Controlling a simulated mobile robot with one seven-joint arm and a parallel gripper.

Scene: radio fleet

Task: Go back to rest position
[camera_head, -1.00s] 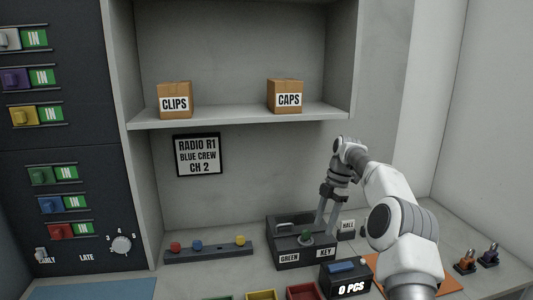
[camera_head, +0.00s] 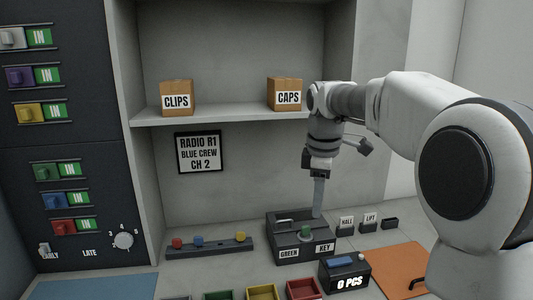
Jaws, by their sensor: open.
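My gripper (camera_head: 318,212) points down from my raised arm, with its fingertips just above or behind the back right of the dark box labelled GREEN and KEY (camera_head: 290,236). From this side one finger mostly hides the other. Nothing shows between the fingers. I cannot tell whether the fingertips touch the box.
A shelf (camera_head: 225,114) with CLIPS (camera_head: 177,98) and CAPS (camera_head: 285,94) boxes is near my arm. A counter reading 0 PCS (camera_head: 345,274), coloured trays (camera_head: 262,292), a button bar (camera_head: 210,247) and an orange mat (camera_head: 400,265) lie on the bench.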

